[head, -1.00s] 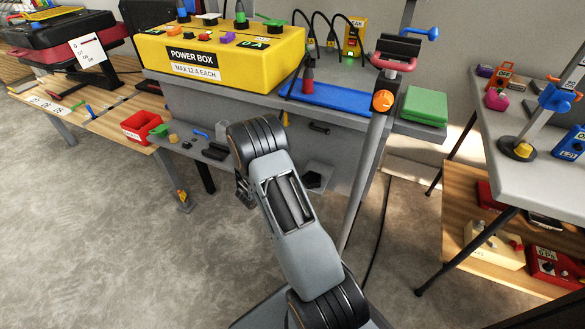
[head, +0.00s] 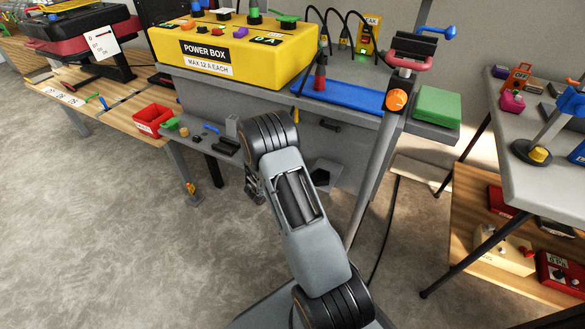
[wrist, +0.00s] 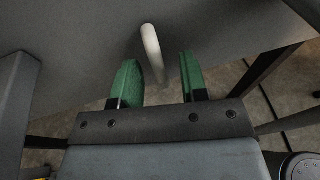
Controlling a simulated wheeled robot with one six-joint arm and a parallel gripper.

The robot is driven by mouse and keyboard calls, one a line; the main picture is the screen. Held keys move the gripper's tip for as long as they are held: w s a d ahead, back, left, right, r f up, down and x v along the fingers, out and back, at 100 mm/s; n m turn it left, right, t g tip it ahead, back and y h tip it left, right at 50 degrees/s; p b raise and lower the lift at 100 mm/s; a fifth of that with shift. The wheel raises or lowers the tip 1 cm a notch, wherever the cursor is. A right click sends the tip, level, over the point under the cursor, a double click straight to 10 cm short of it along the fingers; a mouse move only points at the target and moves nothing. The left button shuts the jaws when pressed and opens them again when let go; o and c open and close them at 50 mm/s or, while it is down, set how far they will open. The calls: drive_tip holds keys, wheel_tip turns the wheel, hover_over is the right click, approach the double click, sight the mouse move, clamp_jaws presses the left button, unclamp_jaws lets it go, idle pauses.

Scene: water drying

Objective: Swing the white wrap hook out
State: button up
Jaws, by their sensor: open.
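The white wrap hook (wrist: 152,50) is a pale curved bar on a grey surface in the wrist view. It lies ahead of my gripper (wrist: 162,82), between the lines of its two green fingers and nearer the left one. The fingers are open with nothing held; whether either touches the hook I cannot tell. In the head view my arm's end hangs low in front of the grey bench, and the fingertips and the hook are hidden there.
A yellow power box (head: 230,50) stands on the grey bench (head: 330,122), with a blue mat (head: 343,95) and a green block (head: 437,106) to its right. A red bin (head: 153,118) sits on the wooden bench at left. Open floor lies at lower left.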

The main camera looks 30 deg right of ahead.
drive_tip(key=p+v, duration=0.3)
drive_tip(key=v, duration=1.1)
drive_tip(key=shift+p, duration=0.35)
drive_tip(key=shift+d+r, duration=0.1)
drive_tip(key=s+r+m+g+y+p, duration=0.25)
drive_tip(key=r+m+p, duration=0.2)
drive_tip(key=r, duration=0.45)
drive_tip(key=s+r+m+g+y+p, duration=0.2)
drive_tip(key=s+r+m+p, duration=0.3)
drive_tip(key=r, duration=0.5)
drive_tip(key=s+r+m+g+y+p, duration=0.2)
drive_tip(key=r+m+p, duration=0.1)
drive_tip(key=r+p, duration=0.5)
drive_tip(key=s+a+r+m+t+y+p, duration=0.1)
drive_tip(key=s+a+r+m+y+p, duration=0.1)
drive_tip(key=r, duration=0.5)
drive_tip(key=s+a+r+m+t+y+p, duration=0.2)
drive_tip(key=a+r+m+y+p, duration=0.2)
drive_tip(key=r+p, duration=0.2)
drive_tip(key=s+a+r+m+t+y+p, duration=0.2)
drive_tip(key=a+r+m+y+p, duration=0.1)
drive_tip(key=r, duration=0.7)
drive_tip(key=shift+s+a+r+p, duration=0.3)
drive_tip(key=shift+s+p, duration=0.1)
drive_tip(key=shift+p, duration=0.35)
